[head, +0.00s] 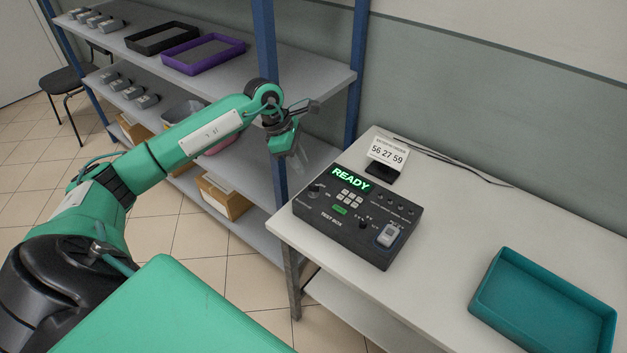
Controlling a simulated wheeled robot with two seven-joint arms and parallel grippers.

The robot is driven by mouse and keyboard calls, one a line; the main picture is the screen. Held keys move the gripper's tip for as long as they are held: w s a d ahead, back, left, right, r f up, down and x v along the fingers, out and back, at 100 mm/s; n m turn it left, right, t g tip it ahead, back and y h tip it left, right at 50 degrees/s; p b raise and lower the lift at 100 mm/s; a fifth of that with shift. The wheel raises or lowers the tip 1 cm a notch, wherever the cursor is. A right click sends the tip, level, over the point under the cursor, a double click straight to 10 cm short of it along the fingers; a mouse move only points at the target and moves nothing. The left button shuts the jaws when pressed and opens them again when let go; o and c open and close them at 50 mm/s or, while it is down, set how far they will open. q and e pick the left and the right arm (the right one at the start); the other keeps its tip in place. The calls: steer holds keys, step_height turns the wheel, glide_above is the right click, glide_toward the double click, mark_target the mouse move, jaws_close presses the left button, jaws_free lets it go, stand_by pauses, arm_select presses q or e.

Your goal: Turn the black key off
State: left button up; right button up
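The black test box (352,215) lies on the white table, its lit display reading READY in green. A small black key or knob (316,188) sits at the box's left end, below the display. Another small dark knob (362,223) is nearer the middle. Which way either is turned is too small to tell. My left gripper (299,153) hangs in the air above and left of the box, apart from it. Its fingers are small and seen at an angle, so their opening is unclear. My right gripper is not in view.
A grey module (390,235) sits on the box's right end. A number card reading 56 27 59 (388,153) stands behind it. An empty teal tray (483,309) is at the right. Shelving with a blue post (266,45), a purple tray (240,47) and a black tray (130,42) is at left.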

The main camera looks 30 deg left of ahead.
mark_target(313, 185)
arm_select(q)
steer(key=p+x, duration=0.1)
steer(key=x, duration=0.5)
steer(key=shift+d+f, duration=0.1)
steer(key=shift+f, duration=0.05)
steer(key=shift+w+d+f, duration=0.15)
steer(key=shift+d+f, duration=0.1)
steer(key=shift+f, duration=0.45)
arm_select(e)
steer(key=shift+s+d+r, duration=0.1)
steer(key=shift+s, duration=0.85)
arm_select(q)
steer(key=shift+c, duration=0.5)
jaws_close()
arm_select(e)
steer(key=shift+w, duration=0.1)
